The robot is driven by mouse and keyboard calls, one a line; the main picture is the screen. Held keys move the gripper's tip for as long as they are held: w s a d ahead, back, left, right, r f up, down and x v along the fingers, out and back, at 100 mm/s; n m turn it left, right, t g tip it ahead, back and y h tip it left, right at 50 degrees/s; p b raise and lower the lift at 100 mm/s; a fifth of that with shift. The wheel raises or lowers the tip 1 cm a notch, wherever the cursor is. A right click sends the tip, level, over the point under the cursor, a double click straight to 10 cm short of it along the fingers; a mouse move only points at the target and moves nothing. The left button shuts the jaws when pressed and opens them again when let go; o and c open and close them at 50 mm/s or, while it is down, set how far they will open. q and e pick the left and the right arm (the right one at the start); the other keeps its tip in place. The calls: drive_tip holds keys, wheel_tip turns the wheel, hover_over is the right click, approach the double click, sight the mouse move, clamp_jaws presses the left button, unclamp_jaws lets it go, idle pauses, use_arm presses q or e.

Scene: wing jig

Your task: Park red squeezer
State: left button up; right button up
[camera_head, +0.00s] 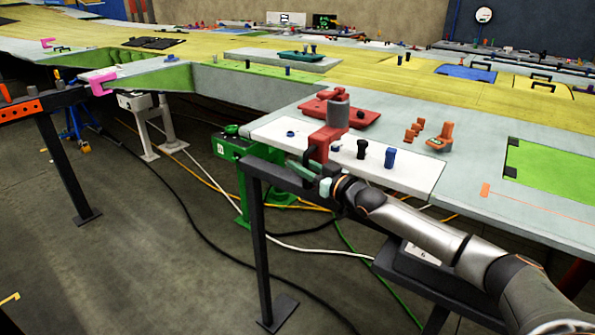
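The red squeezer (325,138) stands at the front edge of a white panel on the wing. It has a grey cylinder (338,112) on top and a dark handle on its near left side. A flat red tray (362,115) lies right behind it and is partly hidden by it. My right gripper (312,168) is at the squeezer's lower front, by the dark handle. The fingers are small and partly merged with the handle, so I cannot tell whether they are closed on it. My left gripper is not in view.
Black (362,149) and blue (390,158) pegs stand right of the squeezer on the white panel. An orange tool (441,137) and small orange pieces stand farther right. A green machine (240,150) stands below left. A dark post (258,250) and cables are below.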

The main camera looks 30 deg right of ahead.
drive_tip(key=shift+w+a+b, duration=0.15)
drive_tip(key=shift+w+b, duration=0.25)
drive_tip(key=shift+w, duration=0.4)
clamp_jaws()
idle(1.0)
